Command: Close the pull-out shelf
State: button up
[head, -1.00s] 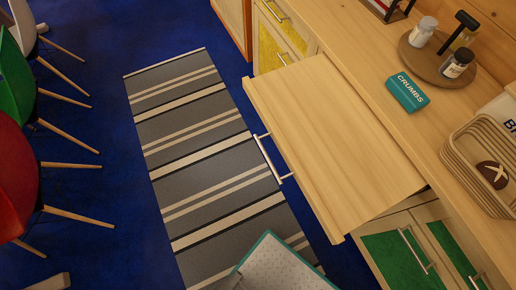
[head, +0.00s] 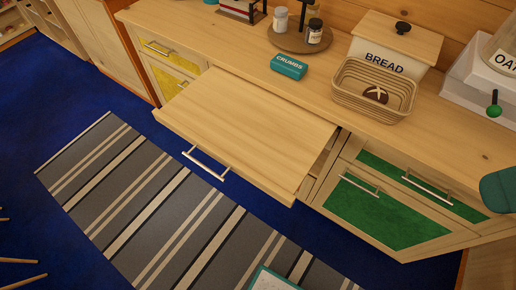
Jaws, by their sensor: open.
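The pull-out shelf (head: 245,125) is a light wooden board that sticks well out from under the counter, over the floor. Its front edge carries a pale metal bar handle (head: 205,164). Nothing lies on the board, and nothing touches the handle. My gripper does not show in the head view. A teal rounded part at the right edge may belong to my arm, but I cannot tell.
The counter (head: 350,112) above holds a teal crumbs box (head: 289,67), a round tray (head: 287,42) with jars, a bread basket (head: 345,97) and a bread bin (head: 392,52). Green-fronted drawers (head: 385,215) are right of the shelf. A striped rug (head: 150,195) covers the floor in front.

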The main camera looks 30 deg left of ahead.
aim_at(273, 143)
jog(key=z, duration=0.4)
jog(key=i, duration=0.8)
jog(key=u, duration=2.75)
jog(key=i, duration=0.5)
jog(key=u, duration=0.95)
jog(key=k, duration=1.2)
jog(key=z, duration=0.5)
jog(key=i, duration=0.5)
jog(key=u, duration=0.05)
